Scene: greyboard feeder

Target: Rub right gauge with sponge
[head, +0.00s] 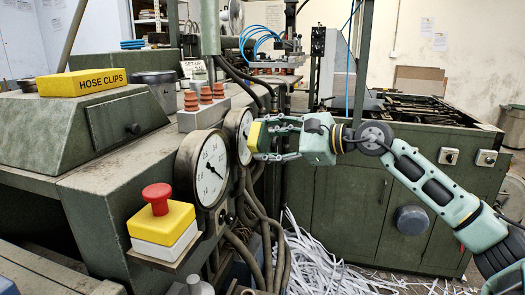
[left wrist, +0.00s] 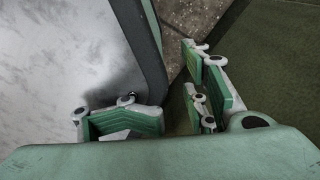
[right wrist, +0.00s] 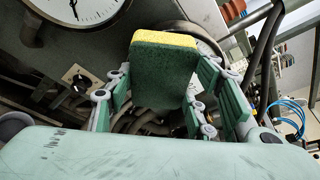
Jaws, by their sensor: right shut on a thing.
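The right gauge (head: 239,122) is a round white dial with a dark rim on the side of the green machine. My right gripper (head: 268,138) is shut on a sponge (head: 254,137), yellow on one side and dark green on the other. The sponge is at the right gauge's face and covers part of it; I cannot tell whether they touch. In the right wrist view the sponge (right wrist: 163,72) stands between the fingers and hides most of the gauge behind it. My left gripper (left wrist: 168,100) is open and empty in the left wrist view.
The left gauge (head: 210,170) is beside the right gauge. A red stop button (head: 157,198) on a yellow box juts out nearer. Cables (head: 262,225) hang below the gauges. Paper strips (head: 320,268) lie on the floor. A yellow hose clips box (head: 82,82) sits on the machine.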

